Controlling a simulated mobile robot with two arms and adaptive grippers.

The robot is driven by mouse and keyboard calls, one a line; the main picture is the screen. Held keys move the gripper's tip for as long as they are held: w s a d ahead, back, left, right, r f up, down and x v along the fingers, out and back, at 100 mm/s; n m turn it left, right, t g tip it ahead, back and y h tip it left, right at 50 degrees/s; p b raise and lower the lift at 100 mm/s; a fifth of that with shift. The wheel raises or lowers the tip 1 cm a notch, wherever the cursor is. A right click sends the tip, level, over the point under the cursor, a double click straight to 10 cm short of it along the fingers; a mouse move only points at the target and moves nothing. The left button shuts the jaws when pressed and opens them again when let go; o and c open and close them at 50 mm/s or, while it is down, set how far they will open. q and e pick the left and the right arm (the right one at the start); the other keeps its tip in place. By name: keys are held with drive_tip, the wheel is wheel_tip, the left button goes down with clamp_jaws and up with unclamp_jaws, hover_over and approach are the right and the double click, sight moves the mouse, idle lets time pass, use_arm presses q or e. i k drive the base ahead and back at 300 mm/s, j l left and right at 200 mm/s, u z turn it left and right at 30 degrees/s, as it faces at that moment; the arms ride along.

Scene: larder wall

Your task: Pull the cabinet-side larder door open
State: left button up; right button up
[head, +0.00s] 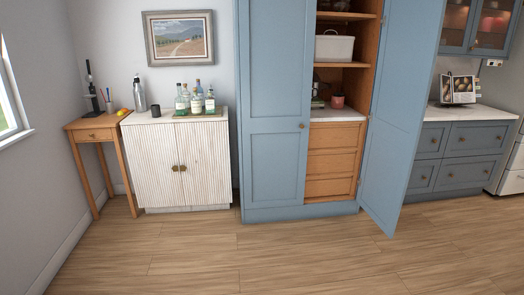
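The tall blue larder (300,214) stands in the middle of the head view. Its left door (272,160), on the side of the white cabinet, is shut and has a small round knob (300,126) near its right edge. Its right door (400,110), on the side of the blue kitchen units, stands open and swung out towards me. Wooden shelves and drawers (332,162) show in the open right half. The inside behind the left door is hidden. Neither of my grippers is in view.
A white ribbed cabinet (205,165) with bottles on top stands left of the larder, beside a small wooden table (92,136). Blue drawer units (465,155) stand to the right. The wooden floor (250,260) in front is clear; the open right door juts over it.

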sight(277, 38)
drive_tip(key=i, duration=2.35)
